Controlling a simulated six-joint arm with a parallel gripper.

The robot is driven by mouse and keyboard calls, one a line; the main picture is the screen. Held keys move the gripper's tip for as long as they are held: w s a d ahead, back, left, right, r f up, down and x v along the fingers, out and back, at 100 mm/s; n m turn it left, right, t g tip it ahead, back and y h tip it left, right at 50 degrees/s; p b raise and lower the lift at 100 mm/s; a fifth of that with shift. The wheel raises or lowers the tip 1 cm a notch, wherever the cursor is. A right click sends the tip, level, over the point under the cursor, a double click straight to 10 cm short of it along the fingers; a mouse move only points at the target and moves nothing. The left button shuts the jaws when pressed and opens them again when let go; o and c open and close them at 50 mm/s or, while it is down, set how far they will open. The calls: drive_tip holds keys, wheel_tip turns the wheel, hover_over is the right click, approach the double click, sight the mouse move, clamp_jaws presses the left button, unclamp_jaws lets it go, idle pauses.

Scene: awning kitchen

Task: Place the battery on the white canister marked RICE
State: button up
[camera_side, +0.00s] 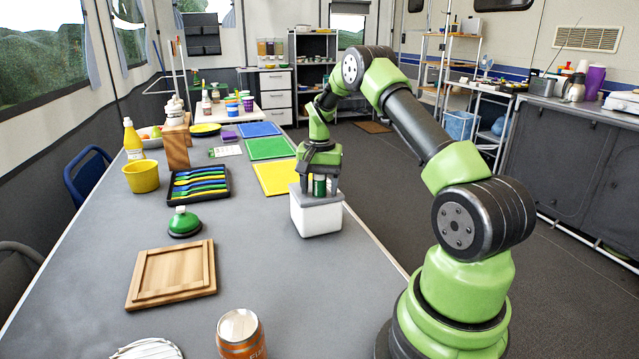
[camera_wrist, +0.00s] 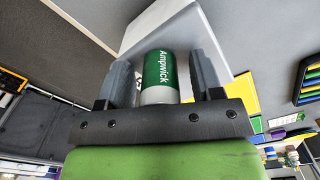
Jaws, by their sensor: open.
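The battery (camera_side: 319,186) is a green cylinder with a pale end, upright over the lid of the white canister (camera_side: 316,218). It looks as if it stands on the lid; the exact contact is hard to see. In the wrist view the battery (camera_wrist: 161,72) shows the word Ampwick, with the canister (camera_wrist: 195,28) beyond it. My gripper (camera_side: 319,190) is low over the canister. Its fingers (camera_wrist: 163,82) are open on either side of the battery, with gaps showing. No RICE marking is readable in these views.
A yellow mat (camera_side: 272,178) lies just left of the canister. A black tray of colored utensils (camera_side: 198,187), a green bell-shaped item (camera_side: 184,223), a wooden board (camera_side: 172,273) and an orange can (camera_side: 240,335) are on the table. The table is bare between board and canister.

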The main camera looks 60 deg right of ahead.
drive_tip(key=r, duration=1.2)
drive_tip(key=shift+a+r, duration=0.2)
drive_tip(key=shift+r, duration=0.1)
drive_tip(key=a+r+n+t, duration=0.2)
drive_tip(key=a+r+n, duration=0.2)
drive_tip(key=a+r, duration=0.6)
drive_tip(key=s+a+f+n+t+y, duration=0.1)
drive_tip(key=s+a+n+t, duration=0.4)
drive_tip(key=s+a, duration=1.1)
drive_tip(key=a+n+y, duration=0.1)
drive_tip(key=a, duration=0.2)
drive_tip(key=shift+s+f, duration=0.25)
drive_tip(key=shift+f, duration=0.1)
